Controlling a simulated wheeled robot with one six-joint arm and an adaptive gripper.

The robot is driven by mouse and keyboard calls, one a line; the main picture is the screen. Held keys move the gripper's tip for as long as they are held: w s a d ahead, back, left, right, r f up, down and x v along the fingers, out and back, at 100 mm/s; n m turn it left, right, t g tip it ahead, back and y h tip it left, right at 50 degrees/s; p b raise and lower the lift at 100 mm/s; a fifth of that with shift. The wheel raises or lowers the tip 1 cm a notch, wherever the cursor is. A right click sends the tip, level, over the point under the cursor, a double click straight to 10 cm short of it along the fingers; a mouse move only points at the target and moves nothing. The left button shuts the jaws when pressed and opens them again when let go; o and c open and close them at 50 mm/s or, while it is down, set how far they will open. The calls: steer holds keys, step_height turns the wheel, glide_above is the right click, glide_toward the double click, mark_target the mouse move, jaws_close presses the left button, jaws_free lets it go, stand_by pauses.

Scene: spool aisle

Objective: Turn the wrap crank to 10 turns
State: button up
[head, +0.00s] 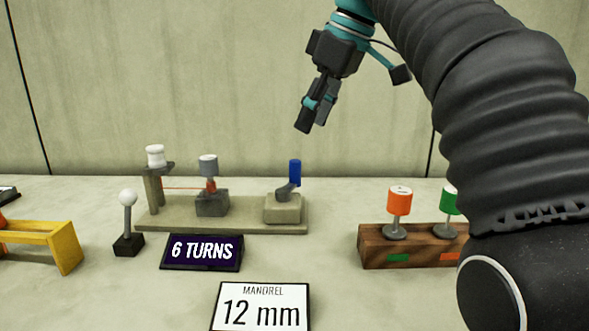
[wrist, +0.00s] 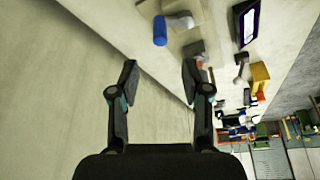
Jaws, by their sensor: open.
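The crank with its blue handle (head: 295,172) stands on a beige block (head: 282,208) at the right end of the winding base (head: 250,228). The blue handle points up and also shows in the wrist view (wrist: 160,30). A display (head: 201,251) in front of the base reads "6 TURNS". A grey mandrel (head: 208,166) stands on a grey block at the middle of the base, and a red wire runs to it from the post at left. My gripper (head: 302,128) is open and empty, above and slightly right of the crank, apart from it. In the wrist view its two fingers (wrist: 158,80) are spread.
A card (head: 261,306) reading "MANDREL 12 mm" lies in front. A wooden rack (head: 375,248) with an orange and a green spool stands at right. A white-knobbed lever (head: 128,222) and a yellow frame (head: 65,247) are at left. A wall is behind.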

mark_target(295, 161)
steer(key=b+x, duration=0.2)
steer(key=x, duration=0.7)
steer(key=shift+f+b, duration=0.35)
steer(key=shift+b, duration=0.05)
jaws_close()
